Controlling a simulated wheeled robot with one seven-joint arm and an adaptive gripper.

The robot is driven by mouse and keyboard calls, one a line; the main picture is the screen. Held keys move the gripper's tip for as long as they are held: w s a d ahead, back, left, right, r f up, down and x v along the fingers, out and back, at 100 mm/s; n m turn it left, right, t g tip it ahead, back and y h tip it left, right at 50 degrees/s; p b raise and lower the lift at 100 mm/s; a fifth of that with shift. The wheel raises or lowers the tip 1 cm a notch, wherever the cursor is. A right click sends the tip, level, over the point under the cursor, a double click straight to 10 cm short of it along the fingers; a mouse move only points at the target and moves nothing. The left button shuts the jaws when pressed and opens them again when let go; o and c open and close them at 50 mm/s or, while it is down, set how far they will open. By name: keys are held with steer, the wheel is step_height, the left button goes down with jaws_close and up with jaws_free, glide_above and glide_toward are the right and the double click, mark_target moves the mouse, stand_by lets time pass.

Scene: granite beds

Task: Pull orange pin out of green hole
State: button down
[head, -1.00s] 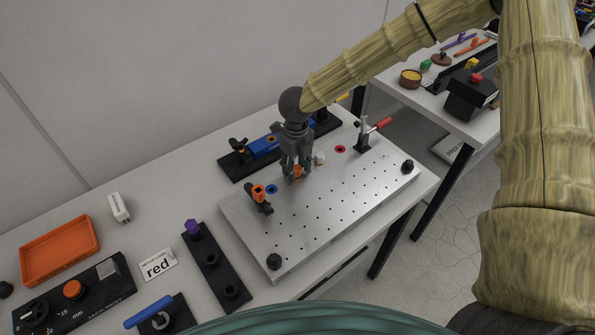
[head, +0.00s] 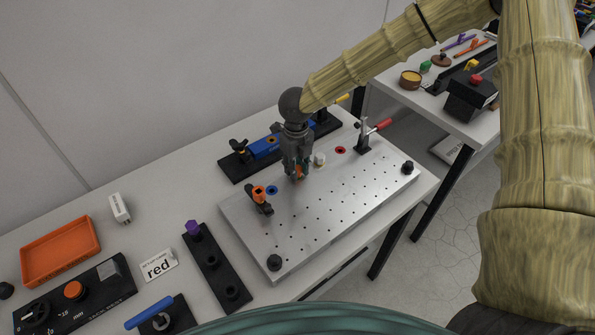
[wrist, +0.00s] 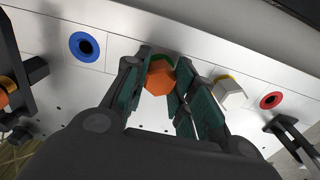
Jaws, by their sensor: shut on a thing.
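An orange pin (wrist: 159,79) with a faceted head stands at the green-ringed hole (wrist: 163,58) on the metal plate. Only part of the green ring shows behind the pin. My gripper (wrist: 160,88) is shut on the orange pin, with a finger on each side of its head. In the head view, my gripper (head: 299,170) points down at the plate's back part, and a bit of the orange pin (head: 300,172) shows between the fingertips. Whether the pin's lower end is inside the hole is hidden.
The metal plate (head: 330,210) has a blue-ringed hole (wrist: 86,46) left of my gripper. A white pin (wrist: 230,92) in a yellow ring and a red-ringed hole (wrist: 270,100) are to the right. Clamps stand at the left (head: 260,198) and back right (head: 364,138).

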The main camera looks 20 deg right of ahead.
mark_target(297, 168)
steer(key=shift+r+p, duration=0.7)
steer(key=shift+r+p, duration=2.05)
steer(key=shift+r, duration=0.2)
